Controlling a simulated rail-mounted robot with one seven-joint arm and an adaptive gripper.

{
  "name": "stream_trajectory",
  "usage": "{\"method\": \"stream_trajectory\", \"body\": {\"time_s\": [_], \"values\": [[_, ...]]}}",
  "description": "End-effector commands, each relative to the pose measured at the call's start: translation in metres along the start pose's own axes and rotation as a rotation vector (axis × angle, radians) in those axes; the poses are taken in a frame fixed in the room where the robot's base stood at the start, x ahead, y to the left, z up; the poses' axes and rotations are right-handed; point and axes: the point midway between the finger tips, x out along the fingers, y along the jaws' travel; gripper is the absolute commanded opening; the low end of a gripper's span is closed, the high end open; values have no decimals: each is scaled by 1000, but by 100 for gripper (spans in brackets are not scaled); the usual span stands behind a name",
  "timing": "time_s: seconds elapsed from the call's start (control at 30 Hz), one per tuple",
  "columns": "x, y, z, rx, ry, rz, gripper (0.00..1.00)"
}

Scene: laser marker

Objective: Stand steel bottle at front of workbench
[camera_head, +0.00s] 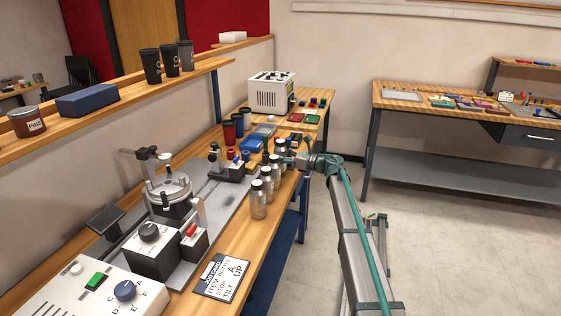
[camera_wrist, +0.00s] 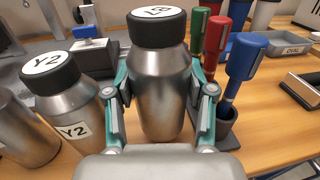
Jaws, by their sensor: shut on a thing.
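My gripper (camera_wrist: 160,98) is shut on a steel bottle (camera_wrist: 160,95) with a black cap, its fingers on both sides of the body. In the head view, my gripper (camera_head: 290,160) is at the far end of a row of steel bottles along the front edge of the workbench (camera_head: 238,232). A bottle marked Y2 (camera_wrist: 80,115) stands close on the left in the wrist view.
Another steel bottle (camera_wrist: 20,125) stands farther left. Green, red and blue markers (camera_wrist: 245,60) stand in dark holders close on the right. A marking machine (camera_head: 168,195) stands behind the row. A sign (camera_head: 222,277) lies on the near bench, with bare wood around it.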

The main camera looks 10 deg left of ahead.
Motion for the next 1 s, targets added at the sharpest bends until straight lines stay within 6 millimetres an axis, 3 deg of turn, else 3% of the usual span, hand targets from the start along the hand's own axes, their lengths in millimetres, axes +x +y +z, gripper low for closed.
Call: {"method": "stream_trajectory", "body": {"time_s": [0.17,0.57,0.6,0.7,1.0], "values": [[0,0,-21,1,-1,0,15],[0,0,-27,0,-1,-1,15],[0,0,-25,0,0,-1,61],[0,0,-25,0,0,-1,78],[0,0,-25,0,0,-1,79]]}}
